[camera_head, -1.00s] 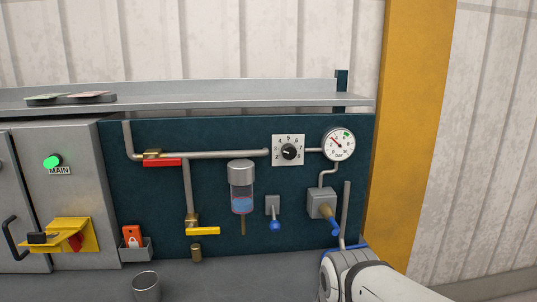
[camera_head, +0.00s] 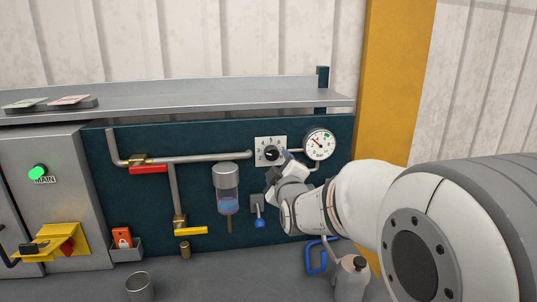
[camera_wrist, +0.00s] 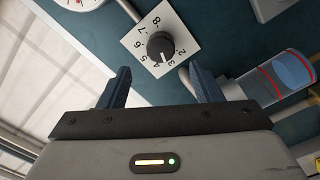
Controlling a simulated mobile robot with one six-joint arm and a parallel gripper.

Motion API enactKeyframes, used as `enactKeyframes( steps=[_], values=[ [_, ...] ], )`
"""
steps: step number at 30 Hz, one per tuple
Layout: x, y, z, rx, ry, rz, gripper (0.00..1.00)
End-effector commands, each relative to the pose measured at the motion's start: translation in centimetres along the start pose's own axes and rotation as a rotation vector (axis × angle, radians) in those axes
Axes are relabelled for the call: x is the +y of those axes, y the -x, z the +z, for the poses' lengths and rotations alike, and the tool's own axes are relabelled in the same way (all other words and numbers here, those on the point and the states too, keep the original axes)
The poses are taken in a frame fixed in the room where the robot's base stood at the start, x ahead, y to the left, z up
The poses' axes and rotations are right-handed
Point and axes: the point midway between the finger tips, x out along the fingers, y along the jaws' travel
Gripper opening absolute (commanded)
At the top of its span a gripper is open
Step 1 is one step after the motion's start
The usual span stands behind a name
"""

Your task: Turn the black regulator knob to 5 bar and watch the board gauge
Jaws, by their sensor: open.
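The black regulator knob (camera_head: 271,153) sits on a white square scale plate on the dark board. In the wrist view the knob (camera_wrist: 160,46) lies just beyond my fingertips, roughly between them. My gripper (camera_wrist: 158,70) is open and empty, its two dark fingers apart from the knob. In the head view my gripper (camera_head: 279,167) reaches the lower right of the plate, partly covering it. The round board gauge (camera_head: 319,144) is right of the knob; its needle points to the upper left, with a green mark at upper right. The exact reading is too small to tell.
A pipe with a red-handled valve (camera_head: 149,169) runs left of the knob. A clear bowl with blue liquid (camera_head: 228,203) hangs below left, beside a small blue-tipped lever (camera_head: 259,222). A grey shelf (camera_head: 210,98) runs above the board. A metal cup (camera_head: 140,286) stands on the bench.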

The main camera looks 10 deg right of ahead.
Motion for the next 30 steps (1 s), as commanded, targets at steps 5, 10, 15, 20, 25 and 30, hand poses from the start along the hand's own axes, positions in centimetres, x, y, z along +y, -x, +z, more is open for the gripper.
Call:
enactKeyframes(
  steps=[5,10,15,20,25,30],
  values=[
    [0.1,-2.5,-0.1,-0.002,-0.001,-0.003,0.59],
    [0.0,-4.9,-0.1,-0.002,-0.001,-0.004,0.59],
    [0.0,-6.4,-0.1,-0.001,-0.002,-0.004,0.59],
    [-0.1,-6.9,0.0,-0.001,-0.002,-0.003,0.59],
    [-0.2,-7.0,0.0,-0.001,-0.002,-0.004,0.59],
    [-0.2,-6.9,-0.1,0.000,-0.002,-0.004,0.49]
  ],
)
